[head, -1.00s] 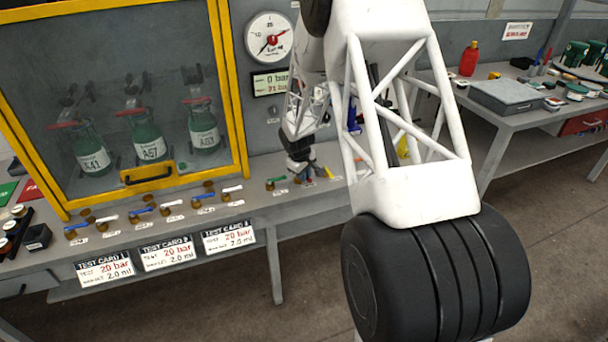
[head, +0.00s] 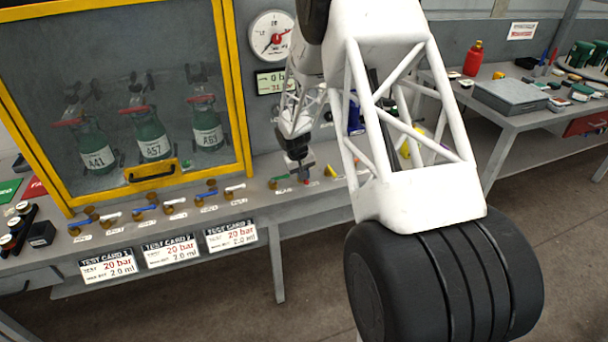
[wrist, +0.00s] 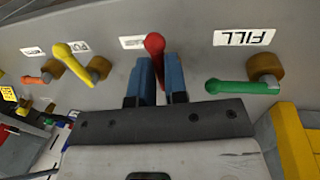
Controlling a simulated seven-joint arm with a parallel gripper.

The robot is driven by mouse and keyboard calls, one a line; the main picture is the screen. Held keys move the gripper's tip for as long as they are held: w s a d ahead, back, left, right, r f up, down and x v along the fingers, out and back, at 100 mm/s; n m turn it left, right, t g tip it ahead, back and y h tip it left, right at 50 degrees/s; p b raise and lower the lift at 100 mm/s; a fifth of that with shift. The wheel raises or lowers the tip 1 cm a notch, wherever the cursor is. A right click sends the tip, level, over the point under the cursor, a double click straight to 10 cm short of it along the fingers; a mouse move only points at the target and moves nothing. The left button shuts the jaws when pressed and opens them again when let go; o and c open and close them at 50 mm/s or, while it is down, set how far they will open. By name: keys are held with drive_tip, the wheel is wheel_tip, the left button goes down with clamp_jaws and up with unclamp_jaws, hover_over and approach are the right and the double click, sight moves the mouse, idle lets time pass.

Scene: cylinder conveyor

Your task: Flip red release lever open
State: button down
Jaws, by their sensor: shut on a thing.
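The red release lever (wrist: 155,46) is in the upper middle of the wrist view, beside a small white label. My gripper (wrist: 158,78) has its two blue fingers close around the lever, one on each side, and is shut on it. The lever's lower part is hidden between the fingers. In the head view my gripper (head: 300,174) is down at the bench's valve row, right of the yellow-framed cabinet. A small red patch of the lever (head: 306,179) shows by its tip.
A green lever (wrist: 240,87) by the FILL label is right of the red one in the wrist view. A yellow lever (wrist: 72,62) and an orange lever (wrist: 36,80) are left. The cabinet (head: 240,110) holds green bottles. A pressure gauge (head: 272,38) hangs above.

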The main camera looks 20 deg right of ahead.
idle(0.3)
drive_tip(key=c, duration=1.1)
unclamp_jaws()
drive_tip(key=shift+c, duration=0.2)
drive_tip(key=shift+r, duration=0.1)
wheel_tip(320, 180, up, 7)
drive_tip(key=a, duration=0.1)
drive_tip(key=shift+a+r, duration=0.2)
drive_tip(key=shift+a, duration=0.1)
